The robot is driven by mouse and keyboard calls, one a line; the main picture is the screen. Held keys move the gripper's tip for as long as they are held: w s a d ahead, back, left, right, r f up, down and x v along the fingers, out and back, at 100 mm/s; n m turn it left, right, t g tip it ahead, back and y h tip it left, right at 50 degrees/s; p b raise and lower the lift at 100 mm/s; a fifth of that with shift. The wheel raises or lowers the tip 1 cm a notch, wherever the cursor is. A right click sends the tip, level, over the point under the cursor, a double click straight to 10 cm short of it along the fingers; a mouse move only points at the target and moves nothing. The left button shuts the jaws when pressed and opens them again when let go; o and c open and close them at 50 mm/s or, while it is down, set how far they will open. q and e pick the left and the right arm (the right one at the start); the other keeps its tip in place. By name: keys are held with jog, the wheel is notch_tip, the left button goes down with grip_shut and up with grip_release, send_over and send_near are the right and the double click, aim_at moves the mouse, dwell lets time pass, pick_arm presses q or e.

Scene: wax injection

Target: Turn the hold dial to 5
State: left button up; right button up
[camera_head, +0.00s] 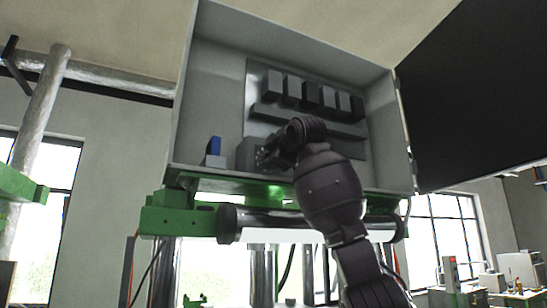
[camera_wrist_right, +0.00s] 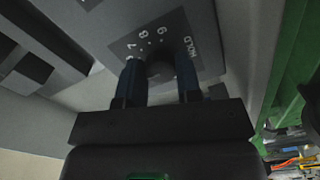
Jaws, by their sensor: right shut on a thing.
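The hold dial (camera_wrist_right: 160,70) is a dark round knob on a grey panel face (camera_wrist_right: 203,20) in the right wrist view. Pale numerals and the word HOLD are printed around it, rotated in this view. My right gripper (camera_wrist_right: 158,62) is shut on the dial, with one dark blue finger on each side. The dial's pointer and the numerals near the fingers are hidden, so its setting cannot be read. In the head view my right gripper (camera_head: 266,156) is at the grey box (camera_head: 247,152) low in the open cabinet; the dial is hidden there. My left gripper is not in view.
The grey cabinet (camera_head: 215,75) holds a row of dark blocks (camera_head: 292,88) above and a blue-topped part (camera_head: 214,147) at lower left. Its dark door (camera_head: 475,90) stands open at right. A green machine frame (camera_head: 165,213) runs below.

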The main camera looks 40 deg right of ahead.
jog(key=o, duration=0.9)
jog(key=shift+o, duration=0.2)
pick_arm(q)
jog(key=b, duration=0.1)
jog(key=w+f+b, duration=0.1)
jog(key=b, duration=0.1)
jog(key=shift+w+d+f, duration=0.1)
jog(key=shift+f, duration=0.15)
pick_arm(e)
jog(key=v, duration=1.1)
jog(key=shift+w, duration=0.1)
